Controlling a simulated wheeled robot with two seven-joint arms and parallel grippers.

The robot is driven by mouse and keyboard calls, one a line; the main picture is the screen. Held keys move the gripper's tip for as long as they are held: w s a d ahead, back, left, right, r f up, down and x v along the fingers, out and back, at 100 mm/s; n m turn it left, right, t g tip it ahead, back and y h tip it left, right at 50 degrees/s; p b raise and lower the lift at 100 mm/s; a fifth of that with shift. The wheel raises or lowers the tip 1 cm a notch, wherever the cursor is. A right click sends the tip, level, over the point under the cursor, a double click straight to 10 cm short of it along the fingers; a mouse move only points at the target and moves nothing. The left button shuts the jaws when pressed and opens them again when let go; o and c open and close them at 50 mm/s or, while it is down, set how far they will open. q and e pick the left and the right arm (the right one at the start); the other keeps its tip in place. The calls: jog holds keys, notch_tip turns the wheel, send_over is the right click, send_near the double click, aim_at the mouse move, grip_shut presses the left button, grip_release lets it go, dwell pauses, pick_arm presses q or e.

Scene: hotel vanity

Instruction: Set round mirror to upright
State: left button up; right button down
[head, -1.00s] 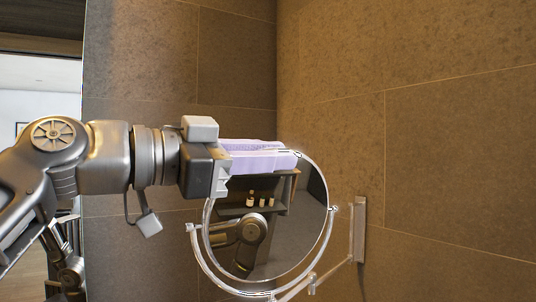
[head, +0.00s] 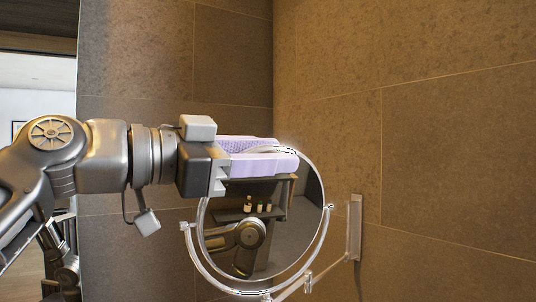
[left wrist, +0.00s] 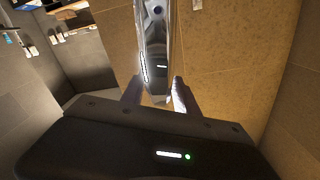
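The round mirror (head: 283,236) is on the right of centre in the head view, in a silver U-shaped yoke (head: 192,251). It faces me and looks close to upright; a slight tilt is hard to judge. My left gripper (head: 282,157) is at the mirror's top, its lavender fingers on either side of the upper rim. In the left wrist view the mirror (left wrist: 154,45) shows nearly edge-on beyond and between the spread fingers (left wrist: 156,93). The gripper looks open, with no clear grip on the rim. My right gripper is not in view.
A wall bracket (head: 355,228) and arm (head: 321,272) carry the mirror, close to the brown tiled wall (head: 450,150) on the right. A back wall (head: 232,60) meets it in a corner. The space above the gripper is clear.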

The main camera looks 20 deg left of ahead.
pick_arm(q)
jog(key=shift+s+a, duration=0.2)
jog(key=b+v, duration=0.2)
jog(key=v, duration=0.4)
jog(key=shift+s+a, duration=0.45)
jog(key=shift+s, duration=0.05)
jog(key=shift+c, duration=0.3)
